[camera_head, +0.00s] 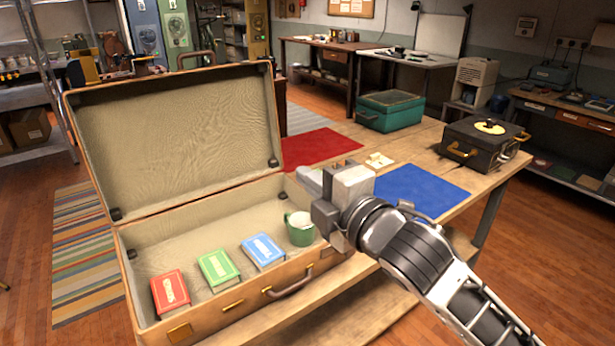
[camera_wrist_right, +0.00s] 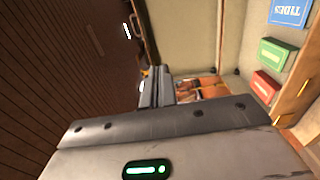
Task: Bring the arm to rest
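My right gripper (camera_head: 308,181) is above the right end of the open suitcase (camera_head: 215,313), near the green mug. Its fingers (camera_wrist_right: 156,88) look closed together in the right wrist view, with nothing seen between them. Inside the suitcase lie a red book (camera_head: 171,292), a green book (camera_head: 217,269) and a blue book (camera_head: 263,251), in a row. The green mug (camera_head: 300,229) stands at the right end of the row, partly beside my gripper in the picture. The books also show at the right of the wrist view. My left gripper is not in view.
The suitcase lid (camera_head: 180,135) stands raised at the back. Behind my right arm are a red mat (camera_head: 315,148), a blue mat (camera_head: 420,193), a small cream object (camera_head: 380,160), a teal box (camera_head: 391,110) and a black record player (camera_head: 485,143) on the wooden table.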

